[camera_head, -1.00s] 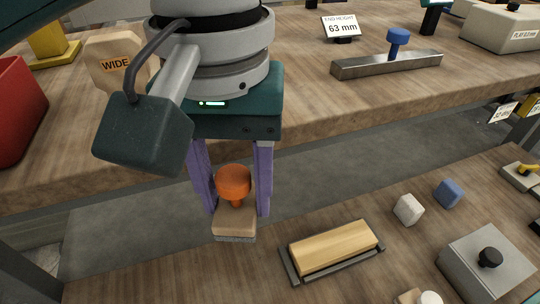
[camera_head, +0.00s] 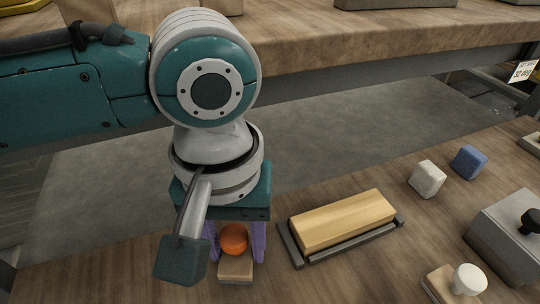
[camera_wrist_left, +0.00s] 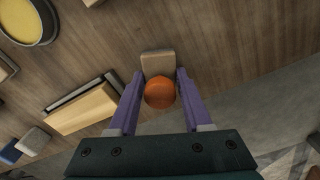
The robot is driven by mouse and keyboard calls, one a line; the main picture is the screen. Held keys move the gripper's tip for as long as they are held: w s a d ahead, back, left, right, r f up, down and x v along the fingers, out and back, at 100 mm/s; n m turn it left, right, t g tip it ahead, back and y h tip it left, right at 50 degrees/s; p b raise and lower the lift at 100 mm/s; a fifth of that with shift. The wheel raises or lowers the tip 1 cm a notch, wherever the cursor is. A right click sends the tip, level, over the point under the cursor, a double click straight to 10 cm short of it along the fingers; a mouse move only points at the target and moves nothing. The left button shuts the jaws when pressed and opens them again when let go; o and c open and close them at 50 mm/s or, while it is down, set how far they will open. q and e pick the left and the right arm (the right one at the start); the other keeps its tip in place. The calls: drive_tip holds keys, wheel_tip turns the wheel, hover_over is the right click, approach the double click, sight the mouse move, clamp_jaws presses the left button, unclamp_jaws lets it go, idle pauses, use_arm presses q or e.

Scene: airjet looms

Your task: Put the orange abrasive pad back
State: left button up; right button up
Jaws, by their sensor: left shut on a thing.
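The orange abrasive pad (camera_head: 234,239) has a round orange knob on a small tan block (camera_head: 236,270). My left gripper (camera_head: 236,243) points down with its purple fingers shut on the knob. In the left wrist view the knob (camera_wrist_left: 159,93) sits between the fingers, and the tan block (camera_wrist_left: 158,62) sticks out beyond it. The pad is over the near edge area of the lower wooden bench (camera_head: 150,270). I cannot tell whether its underside touches the wood. My right gripper is not in view.
A long wooden block (camera_head: 343,220) in a dark tray lies just right of the pad. A white cube (camera_head: 427,179), a blue cube (camera_head: 469,162), a white-knobbed pad (camera_head: 467,280) and a grey block (camera_head: 510,235) stand further right. A higher bench (camera_head: 390,40) runs behind.

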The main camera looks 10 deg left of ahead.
use_arm(q)
drive_tip(key=shift+f, duration=0.9)
drive_tip(key=shift+r, duration=0.1)
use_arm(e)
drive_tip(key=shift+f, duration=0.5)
use_arm(q)
drive_tip(key=o, duration=1.2)
